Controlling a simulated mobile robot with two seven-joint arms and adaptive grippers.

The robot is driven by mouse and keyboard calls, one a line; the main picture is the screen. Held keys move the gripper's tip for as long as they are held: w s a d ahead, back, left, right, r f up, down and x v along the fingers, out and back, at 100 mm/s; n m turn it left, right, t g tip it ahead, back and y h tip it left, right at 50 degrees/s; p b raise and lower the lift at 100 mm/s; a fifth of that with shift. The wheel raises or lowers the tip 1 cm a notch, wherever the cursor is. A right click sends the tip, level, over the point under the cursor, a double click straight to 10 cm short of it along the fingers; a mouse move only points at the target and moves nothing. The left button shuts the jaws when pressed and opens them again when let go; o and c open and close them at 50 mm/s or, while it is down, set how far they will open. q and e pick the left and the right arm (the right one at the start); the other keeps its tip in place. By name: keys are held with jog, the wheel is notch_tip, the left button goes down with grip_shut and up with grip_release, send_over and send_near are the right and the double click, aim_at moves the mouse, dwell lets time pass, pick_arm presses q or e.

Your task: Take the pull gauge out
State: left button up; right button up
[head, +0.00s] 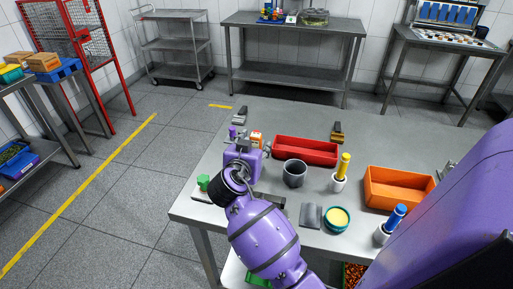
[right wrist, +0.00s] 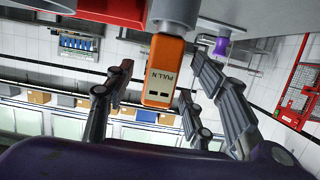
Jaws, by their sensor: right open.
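The orange pull gauge (right wrist: 163,80), marked "PULL N", shows in the right wrist view, which is upside down. Its far end meets a grey cylindrical holder (right wrist: 177,12). My right gripper (right wrist: 160,66) is open, with one finger on each side of the gauge and visible gaps between. In the head view my right gripper (head: 252,152) is over the near left part of the table, and the top of the gauge (head: 257,136) shows just behind it. The gauge's lower part and holder are hidden there by the gripper. My left gripper is not in view.
On the grey table (head: 200,212) are a red bin (head: 305,151), a dark grey cup (head: 294,174), a yellow-handled tool (head: 342,168) in a white holder, an orange bin (head: 397,188), a blue-handled tool (head: 395,217) and a green item (head: 203,182).

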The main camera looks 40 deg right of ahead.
jog(key=shift+x, duration=0.9)
jog(key=shift+c, duration=0.5)
grip_shut()
jog(key=shift+r, duration=0.15)
